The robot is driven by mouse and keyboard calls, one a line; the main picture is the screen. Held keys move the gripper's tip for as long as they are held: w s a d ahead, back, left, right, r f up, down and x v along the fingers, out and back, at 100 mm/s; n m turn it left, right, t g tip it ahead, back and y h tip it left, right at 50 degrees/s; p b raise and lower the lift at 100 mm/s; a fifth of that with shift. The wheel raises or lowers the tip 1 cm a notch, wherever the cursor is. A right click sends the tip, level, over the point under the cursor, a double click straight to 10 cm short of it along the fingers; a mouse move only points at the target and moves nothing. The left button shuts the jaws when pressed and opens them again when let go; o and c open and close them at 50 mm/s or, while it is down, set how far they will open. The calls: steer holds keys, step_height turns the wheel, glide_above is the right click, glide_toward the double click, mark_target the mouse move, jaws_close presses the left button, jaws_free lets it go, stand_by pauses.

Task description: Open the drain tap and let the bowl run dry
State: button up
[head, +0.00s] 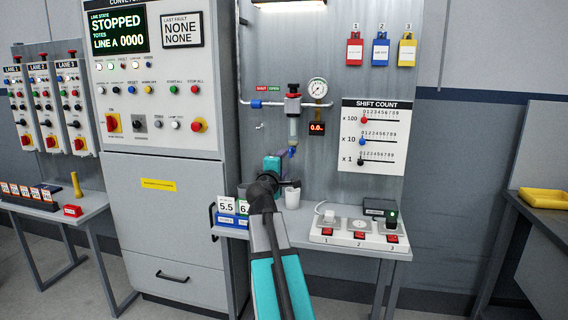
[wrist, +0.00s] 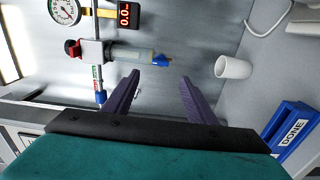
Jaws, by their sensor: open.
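The filter bowl (head: 293,128) hangs clear and upright under its red-topped regulator (head: 293,100) on the metal panel. In the head view the tap (head: 292,151) is partly crowded by my gripper (head: 283,155). My gripper's purple fingers (wrist: 158,76) are open and empty, pointing toward the tap, which shows between and beyond their tips. Any liquid level is too small to tell.
A white cup (head: 292,198) stands on the shelf below. A gauge (head: 317,88) and a 0.0 display (head: 316,128) are right of the bowl. A socket strip (head: 358,232) lies right on the shelf. A blue DONE box (wrist: 290,135) is near the cup.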

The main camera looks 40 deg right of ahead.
steer(key=shift+s+a, duration=0.4)
steer(key=shift+a, duration=0.2)
steer(key=shift+f, duration=0.1)
steer(key=w+a+f+m+g+y, duration=0.1)
steer(key=w+a+f+y, duration=0.1)
steer(key=a+f, duration=0.6)
steer(key=w+a+f+m+g+y, duration=0.1)
steer(key=w+a+f+y, duration=0.2)
steer(key=f, duration=0.9)
steer(key=w+a+f+m+y, duration=0.1)
steer(key=a+f+y, duration=0.1)
steer(key=a+f, duration=0.6)
steer(key=s+a+f+m+g+y, duration=0.1)
steer(key=s+a+f+g+y, duration=0.15)
steer(key=a+f, duration=0.75)
steer(key=s+a+f+m+g+y, duration=0.1)
steer(key=s+a+f+g+y, duration=0.15)
steer(key=a+f, duration=0.7)
steer(key=s+a+f+m+g+y, duration=0.1)
steer(key=s+a+f+g+y, duration=0.2)
steer(key=s+a+f, duration=0.95)
steer(key=s+f+g+p, duration=0.2)
steer(key=s+f+p, duration=0.2)
steer(key=s, duration=0.8)
steer(key=s+f+g+p, duration=0.3)
steer(key=s+p, duration=0.3)
steer(key=s, duration=0.6)
steer(key=shift+f, duration=0.35)
